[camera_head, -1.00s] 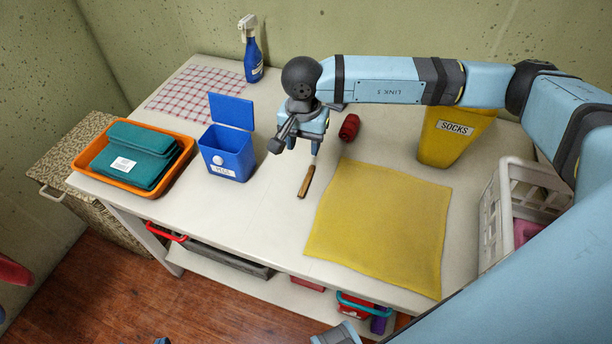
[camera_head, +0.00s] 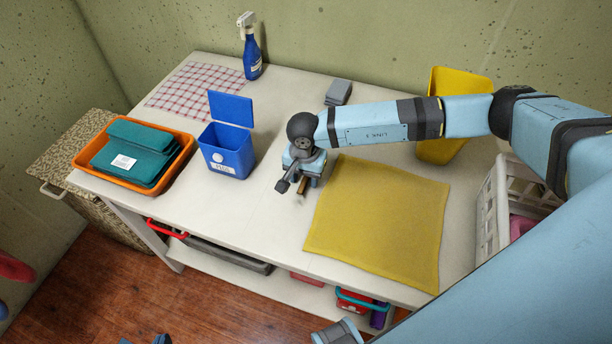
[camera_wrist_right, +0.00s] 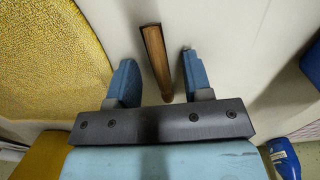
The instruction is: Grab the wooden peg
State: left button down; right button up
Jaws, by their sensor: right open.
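The wooden peg (camera_head: 303,191) lies on the white table beside the yellow cloth, mostly hidden under my right gripper (camera_head: 308,183) in the head view. In the right wrist view the brown peg (camera_wrist_right: 156,58) lies lengthwise between the two blue fingers of my right gripper (camera_wrist_right: 160,76). The fingers are open, with a gap on both sides of the peg. Only small blue tips of what looks like my left gripper (camera_head: 148,340) show at the bottom edge of the head view, away from the table; their opening is unclear.
The yellow cloth (camera_head: 375,225) lies right of the peg. A blue lidded bin (camera_head: 227,158) and an orange tray (camera_head: 178,172) with green cloths stand left. A yellow bin (camera_head: 440,150), a white basket (camera_head: 487,215) and a grey stack (camera_head: 338,92) are further right and back.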

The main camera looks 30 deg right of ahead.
grip_shut()
dwell(0.4)
